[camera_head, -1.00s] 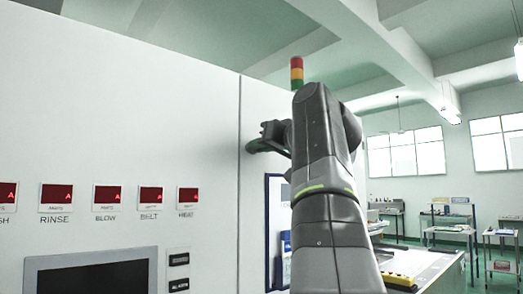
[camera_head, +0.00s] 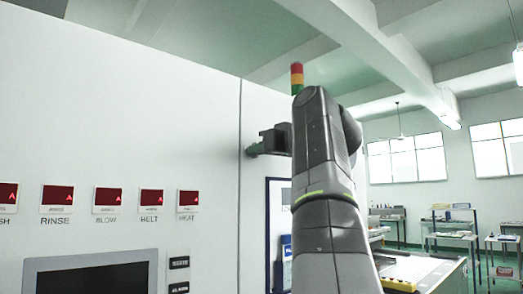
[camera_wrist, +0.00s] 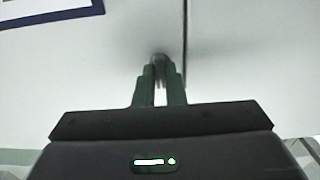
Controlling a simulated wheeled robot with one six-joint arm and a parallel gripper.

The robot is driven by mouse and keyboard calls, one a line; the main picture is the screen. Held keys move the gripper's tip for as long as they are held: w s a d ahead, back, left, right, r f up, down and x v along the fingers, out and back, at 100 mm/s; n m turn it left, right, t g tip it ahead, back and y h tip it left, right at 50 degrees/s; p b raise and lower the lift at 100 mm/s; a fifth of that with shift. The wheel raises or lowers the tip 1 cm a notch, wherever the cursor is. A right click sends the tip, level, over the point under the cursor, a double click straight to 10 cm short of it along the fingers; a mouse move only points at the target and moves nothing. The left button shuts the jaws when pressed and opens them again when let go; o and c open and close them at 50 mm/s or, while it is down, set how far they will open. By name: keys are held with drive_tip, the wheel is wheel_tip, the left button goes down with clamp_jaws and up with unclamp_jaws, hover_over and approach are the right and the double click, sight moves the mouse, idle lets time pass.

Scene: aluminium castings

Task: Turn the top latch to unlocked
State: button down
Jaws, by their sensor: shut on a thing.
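The top latch (camera_wrist: 161,56) shows in the wrist view as a small dark grey piece at the seam of the white cabinet panel, between my fingertips. My gripper (camera_wrist: 161,68) has its two green fingers close together around it, shut on it. In the head view my gripper (camera_head: 250,151) reaches left to the cabinet beside the vertical seam. Its fingers hide the latch there, so I cannot tell which way the latch points.
The white cabinet (camera_head: 130,120) fills the left, with red indicator plates (camera_head: 109,200) and a dark screen (camera_head: 91,279) below. A blue-framed panel (camera_head: 278,230) is under my gripper. A signal tower (camera_head: 297,78) stands behind my arm. Tables are at the far right.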

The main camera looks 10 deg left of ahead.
drive_tip(key=c, duration=1.5)
unclamp_jaws()
drive_tip(key=b+v, duration=0.2)
drive_tip(key=v, duration=1.1)
drive_tip(key=shift+s+d+b, duration=0.25)
drive_tip(key=shift+b, duration=0.1)
drive_tip(key=shift+a, duration=0.1)
drive_tip(key=p+x, duration=0.2)
drive_tip(key=x, duration=1.1)
drive_tip(key=shift+p, duration=0.3)
